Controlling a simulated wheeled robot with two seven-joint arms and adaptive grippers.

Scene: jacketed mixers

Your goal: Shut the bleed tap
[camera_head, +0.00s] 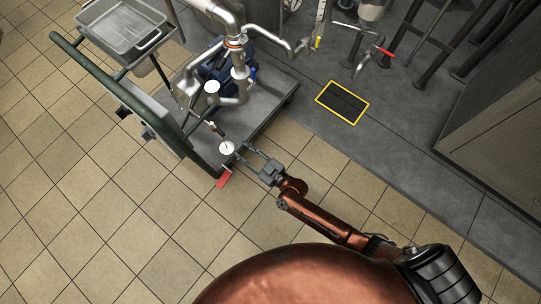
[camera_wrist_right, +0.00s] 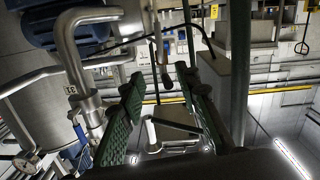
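My right gripper (camera_head: 246,152) is at the front edge of the wheeled pump cart (camera_head: 262,112). Its fingers are apart, pointing up-left beside a white round gauge (camera_head: 227,147). In the right wrist view the two ribbed fingers (camera_wrist_right: 162,112) stand open, with a thin bent metal piece with a pale end (camera_wrist_right: 150,130) seen between them. I cannot tell whether it touches either finger. A small dark handle (camera_head: 216,128) shows just above the gauge in the head view. I cannot tell for sure which small fitting is the bleed tap. My left gripper is out of view.
A green push rail (camera_head: 95,80) runs along the cart's left side. Steel pipework (camera_head: 238,65) rises from the cart. A red tag-like piece (camera_head: 223,181) is below the gauge. A yellow-edged floor grate (camera_head: 342,102) lies to the right. Tiled floor at left is clear.

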